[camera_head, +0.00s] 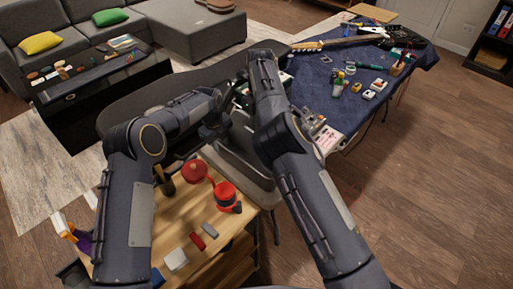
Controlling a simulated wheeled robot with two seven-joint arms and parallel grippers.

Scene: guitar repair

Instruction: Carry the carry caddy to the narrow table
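A grey, box-like container (238,138), which looks like the carry caddy, sits between my two arms at the middle of the camera_head view. My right arm covers part of it. My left gripper (214,129) is dark and at the container's left side; whether it touches or grips it is unclear. My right arm reaches up over the container's right side, and its fingers are hidden. A light wooden table (222,235) stands at the lower left; I cannot tell whether it is the narrow table.
The wooden table holds a red canister (226,195), a red round item (194,171) and small blocks. A blue-covered workbench (318,88) with a guitar (345,41) and tools stands at upper right. A black low table (105,88) and sofa (180,32) are behind. Floor at right is clear.

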